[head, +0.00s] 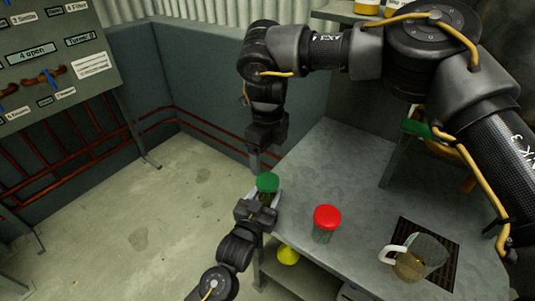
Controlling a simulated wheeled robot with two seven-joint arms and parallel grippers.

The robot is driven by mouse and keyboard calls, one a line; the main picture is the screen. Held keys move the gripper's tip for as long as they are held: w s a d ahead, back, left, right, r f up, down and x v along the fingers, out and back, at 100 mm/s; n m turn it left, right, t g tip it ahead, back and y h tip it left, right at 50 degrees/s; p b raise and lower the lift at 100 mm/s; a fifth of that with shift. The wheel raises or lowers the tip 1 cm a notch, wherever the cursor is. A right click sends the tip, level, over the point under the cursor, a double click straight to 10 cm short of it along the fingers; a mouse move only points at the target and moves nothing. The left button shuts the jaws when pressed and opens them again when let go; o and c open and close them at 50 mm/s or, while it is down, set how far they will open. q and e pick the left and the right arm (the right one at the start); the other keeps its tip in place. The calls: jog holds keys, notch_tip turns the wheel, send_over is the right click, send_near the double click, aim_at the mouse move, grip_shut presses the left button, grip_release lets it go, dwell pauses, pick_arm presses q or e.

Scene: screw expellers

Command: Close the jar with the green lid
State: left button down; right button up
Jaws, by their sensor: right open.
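The green lid (268,182) sits on top of a small glass jar (264,198) at the left edge of the grey table. I cannot tell whether the lid is tight. My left gripper (264,197) comes in from below with its fingers on both sides of the jar and appears shut on it; the jar is partly hidden by the gripper. My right gripper (256,168) points down just above and slightly left of the green lid. It is open and empty, apart from the lid as far as I can see.
A jar with a red lid (327,217) stands on the table (335,165) to the right. A glass pitcher (425,257) stands on a dark grate (445,248) further right. A yellow object (287,255) is on a lower shelf. The table's back middle is clear.

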aim_at(267, 180)
jog(key=shift+f, duration=4)
jog(key=shift+c, duration=0.2)
jog(key=c, duration=0.9)
jog(key=m, duration=0.6)
jog(key=shift+m, duration=0.3)
jog(key=shift+c, duration=0.2)
jog(key=o, duration=1.1)
jog(key=shift+r, duration=0.1)
